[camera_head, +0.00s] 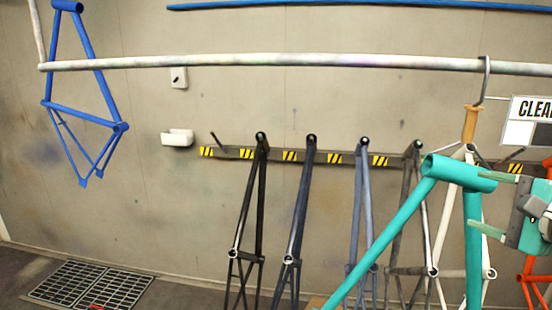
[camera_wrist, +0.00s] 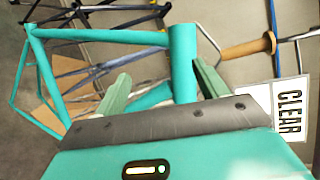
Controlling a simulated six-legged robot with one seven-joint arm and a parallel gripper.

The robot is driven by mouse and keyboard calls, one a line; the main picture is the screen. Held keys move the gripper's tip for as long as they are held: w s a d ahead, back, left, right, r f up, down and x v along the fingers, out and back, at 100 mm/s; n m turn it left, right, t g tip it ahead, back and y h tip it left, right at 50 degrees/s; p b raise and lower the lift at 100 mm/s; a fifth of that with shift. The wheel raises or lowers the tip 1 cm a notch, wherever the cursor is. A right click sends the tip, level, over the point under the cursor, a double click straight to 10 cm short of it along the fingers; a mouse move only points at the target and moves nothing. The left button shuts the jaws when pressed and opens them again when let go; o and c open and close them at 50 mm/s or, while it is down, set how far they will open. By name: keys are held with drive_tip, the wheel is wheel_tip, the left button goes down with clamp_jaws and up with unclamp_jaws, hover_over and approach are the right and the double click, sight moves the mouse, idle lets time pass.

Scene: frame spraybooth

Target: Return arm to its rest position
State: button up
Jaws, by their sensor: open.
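My gripper (camera_head: 476,202) is at the right of the head view, with its two pale green fingers apart. A teal bicycle frame (camera_head: 395,232) hangs in front of it from a hook (camera_head: 486,80) with a wooden piece (camera_head: 470,123). The fingertips overlap the teal frame's tubes in the picture; whether they touch is unclear. In the wrist view, the teal frame (camera_wrist: 183,62) lies just beyond my gripper (camera_wrist: 161,70), its short thick tube near the right finger. The wooden piece (camera_wrist: 250,47) shows at its right. My arm behind the gripper is mostly out of view.
A pale horizontal rail (camera_head: 270,61) crosses above, with a blue frame (camera_head: 85,110) hanging at left. Several dark frames (camera_head: 248,215) hang from a striped wall rack (camera_head: 290,156). A "CLEAR" sign (camera_head: 535,120) is close above my gripper. A floor grate (camera_head: 90,284) lies lower left.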

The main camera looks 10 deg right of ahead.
drive_tip(key=a+f+n+g+y, duration=0.3)
drive_tip(key=a+f+n+g, duration=0.35)
drive_tip(key=a, duration=0.95)
drive_tip(key=s+a+f+n+g+h, duration=0.1)
drive_tip(key=s+a+f+n+h, duration=0.1)
drive_tip(key=s+a+f+n, duration=0.2)
drive_tip(key=s+a+f+n+g+h, duration=0.2)
drive_tip(key=s+a+f+n, duration=0.2)
drive_tip(key=a+f+n, duration=0.3)
wheel_tip(320, 180, down, 3)
drive_tip(key=shift+f+n+h, duration=0.1)
drive_tip(key=shift+n+h, duration=0.3)
drive_tip(key=shift+n, duration=0.35)
drive_tip(key=shift+d, duration=0.1)
drive_tip(key=c, duration=0.8)
drive_tip(key=shift+d, duration=0.15)
